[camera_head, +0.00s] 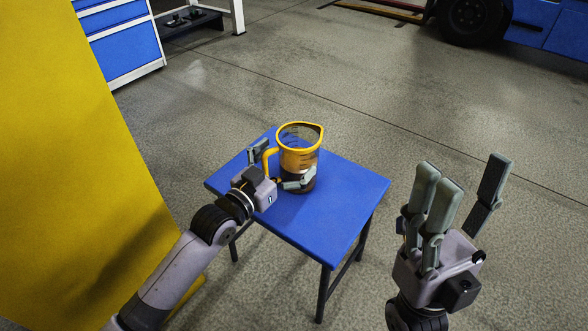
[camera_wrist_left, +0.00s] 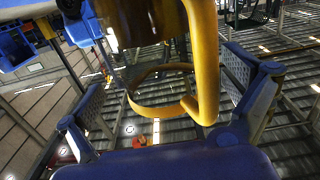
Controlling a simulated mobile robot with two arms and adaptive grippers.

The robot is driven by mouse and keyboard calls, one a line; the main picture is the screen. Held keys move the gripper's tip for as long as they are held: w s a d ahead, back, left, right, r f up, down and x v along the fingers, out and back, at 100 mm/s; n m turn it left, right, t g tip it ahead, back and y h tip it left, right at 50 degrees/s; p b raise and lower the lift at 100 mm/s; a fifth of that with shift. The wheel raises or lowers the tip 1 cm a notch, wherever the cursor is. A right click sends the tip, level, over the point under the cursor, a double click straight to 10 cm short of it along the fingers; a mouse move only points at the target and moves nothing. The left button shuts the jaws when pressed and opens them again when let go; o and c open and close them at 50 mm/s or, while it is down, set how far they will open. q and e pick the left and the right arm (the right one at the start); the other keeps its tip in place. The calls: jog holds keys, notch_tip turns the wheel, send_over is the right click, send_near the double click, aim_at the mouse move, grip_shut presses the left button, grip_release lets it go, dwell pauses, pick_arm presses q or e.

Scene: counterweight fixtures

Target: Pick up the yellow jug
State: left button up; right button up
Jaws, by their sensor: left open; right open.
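The yellow jug (camera_head: 300,158) stands upright on a small blue table (camera_head: 345,205). It has a see-through body with dark markings, a yellow rim, and a handle on its left side. My left gripper (camera_head: 278,168) is open at the handle side, with one finger behind the handle and another in front of the jug's lower body. In the left wrist view the yellow handle (camera_wrist_left: 207,65) hangs between the spread fingers, apart from both. Whether a finger touches the jug body is unclear. My right gripper (camera_head: 466,178) is open, empty and raised right of the table.
A large yellow panel (camera_head: 70,150) stands at the left. A blue drawer cabinet (camera_head: 125,45) is at the back left, and a blue vehicle with a black wheel (camera_head: 470,15) at the back right. The tabletop right of the jug and the floor behind are clear.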

pick_arm(q)
jog(key=shift+x, duration=0.95)
jog(key=shift+c, duration=0.3)
jog(key=c, duration=1.7)
jog(key=shift+c, duration=0.9)
jog(key=shift+r, duration=0.2)
